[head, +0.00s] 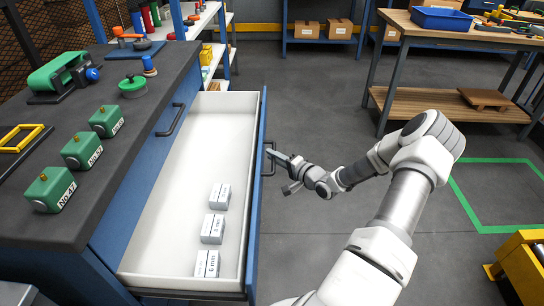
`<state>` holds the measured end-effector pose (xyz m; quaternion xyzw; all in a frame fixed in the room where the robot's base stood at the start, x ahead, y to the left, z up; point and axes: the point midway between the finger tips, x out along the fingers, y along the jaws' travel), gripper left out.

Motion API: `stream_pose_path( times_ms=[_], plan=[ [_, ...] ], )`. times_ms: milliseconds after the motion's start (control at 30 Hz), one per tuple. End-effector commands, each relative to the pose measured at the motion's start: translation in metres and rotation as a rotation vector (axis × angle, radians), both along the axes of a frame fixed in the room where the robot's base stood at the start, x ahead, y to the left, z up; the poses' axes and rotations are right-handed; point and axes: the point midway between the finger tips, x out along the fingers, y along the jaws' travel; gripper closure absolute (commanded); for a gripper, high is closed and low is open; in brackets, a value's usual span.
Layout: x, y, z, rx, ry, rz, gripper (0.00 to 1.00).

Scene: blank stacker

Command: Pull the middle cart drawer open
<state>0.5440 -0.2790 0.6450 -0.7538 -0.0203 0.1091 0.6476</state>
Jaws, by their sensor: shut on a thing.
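The cart (110,92) stands at the left with a dark top and blue front. A drawer (165,205) below the cart's upper black handle (172,120) is pulled far out, and its white inside shows. I take it for the middle drawer; what lies below it is hidden. Its blue front (254,215) faces right and carries a dark bar handle (267,168). My gripper (272,156) is shut on this handle, reaching in from the right. The fingertips are small and partly hidden at the bar.
Several pale marked blocks (213,228) lie in the open drawer. Green blocks (82,150) and tools stand on the cart top. A workbench (455,95) is at the back right, and a yellow object (525,265) at the lower right. Grey floor between is clear.

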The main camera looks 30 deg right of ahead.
Motion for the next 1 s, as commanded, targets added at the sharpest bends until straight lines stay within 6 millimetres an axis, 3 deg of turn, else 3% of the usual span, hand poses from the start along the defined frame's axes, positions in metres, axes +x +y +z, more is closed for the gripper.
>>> stream_pose_path(
  times_ms=[67, 100, 267, 667, 767, 1000],
  plan=[
    [0.000, 0.000, -0.001, 0.000, 0.001, -0.001, 1.00],
    [0.000, 0.000, -0.001, 0.000, 0.001, -0.001, 0.81],
    [0.000, 0.000, 0.000, 0.000, 0.001, -0.001, 0.53],
    [-0.007, -0.002, 0.002, -0.001, 0.001, -0.001, 0.53],
    [-0.021, -0.005, 0.005, -0.002, 0.001, -0.002, 0.53],
    [-0.077, -0.015, 0.014, -0.001, 0.002, -0.004, 0.53]
  ],
)
